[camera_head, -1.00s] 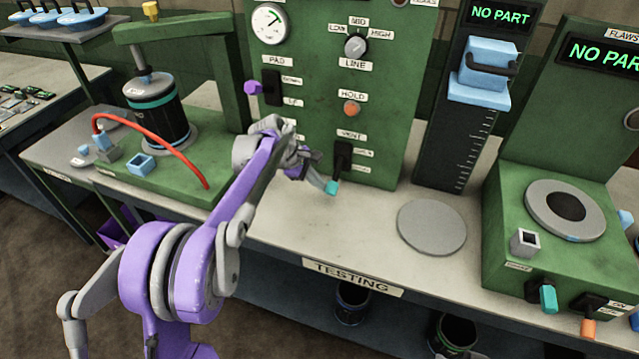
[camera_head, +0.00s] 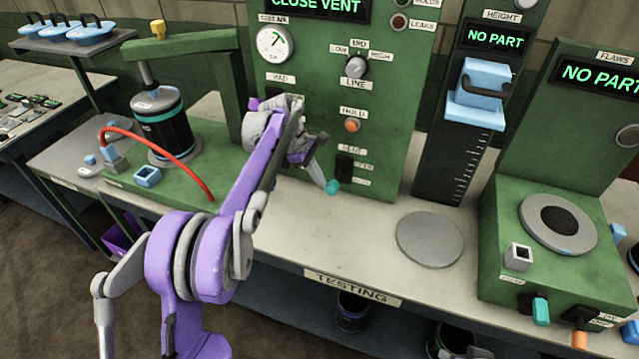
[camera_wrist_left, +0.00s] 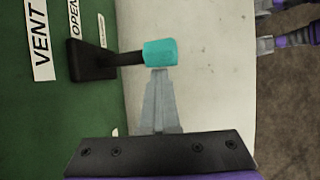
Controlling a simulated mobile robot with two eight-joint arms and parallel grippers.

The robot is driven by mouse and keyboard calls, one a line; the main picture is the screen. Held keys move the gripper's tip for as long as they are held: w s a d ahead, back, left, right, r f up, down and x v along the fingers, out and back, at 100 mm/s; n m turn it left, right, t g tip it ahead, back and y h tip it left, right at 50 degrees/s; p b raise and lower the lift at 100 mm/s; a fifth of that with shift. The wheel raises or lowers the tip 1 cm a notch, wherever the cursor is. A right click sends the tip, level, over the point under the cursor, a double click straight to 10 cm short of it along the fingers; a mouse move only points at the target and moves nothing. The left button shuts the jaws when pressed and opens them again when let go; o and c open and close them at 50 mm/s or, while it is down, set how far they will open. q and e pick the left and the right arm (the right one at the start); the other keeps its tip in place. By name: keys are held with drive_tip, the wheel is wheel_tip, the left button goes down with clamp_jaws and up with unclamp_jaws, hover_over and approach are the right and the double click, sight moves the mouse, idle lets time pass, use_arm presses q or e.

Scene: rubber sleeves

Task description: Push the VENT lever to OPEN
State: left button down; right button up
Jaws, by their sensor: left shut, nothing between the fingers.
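The VENT lever has a black base (camera_head: 343,168) on the green panel and a teal knob (camera_head: 332,187) that sticks out toward me. In the left wrist view its black plate (camera_wrist_left: 88,60), stem and teal knob (camera_wrist_left: 160,52) show clearly, beside the VENT (camera_wrist_left: 38,40) and OPEN (camera_wrist_left: 73,15) labels. My left gripper (camera_head: 322,178) is shut and empty. Its fingertips (camera_wrist_left: 160,75) are right at the knob's edge, touching or nearly touching; I cannot tell which.
The screen (camera_head: 317,6) above reads CLOSE VENT. A HOLD button (camera_head: 352,125) and LINE dial (camera_head: 356,67) sit above the lever. A round grey plate (camera_head: 430,240) lies on the counter to the right. A red hose (camera_head: 165,152) runs at left.

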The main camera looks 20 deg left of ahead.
use_arm(q)
drive_tip(key=shift+w+d+r, duration=0.15)
drive_tip(key=shift+w+r, duration=0.15)
drive_tip(key=shift+r, duration=0.15)
use_arm(e)
drive_tip(key=shift+w+r, duration=0.25)
drive_tip(key=shift+r, duration=0.05)
use_arm(q)
drive_tip(key=shift+r, duration=0.1)
drive_tip(key=shift+r+p, duration=0.45)
drive_tip(key=shift+r, duration=0.25)
use_arm(e)
drive_tip(key=shift+w+r, duration=0.3)
drive_tip(key=shift+r, duration=0.2)
drive_tip(key=shift+s, duration=0.1)
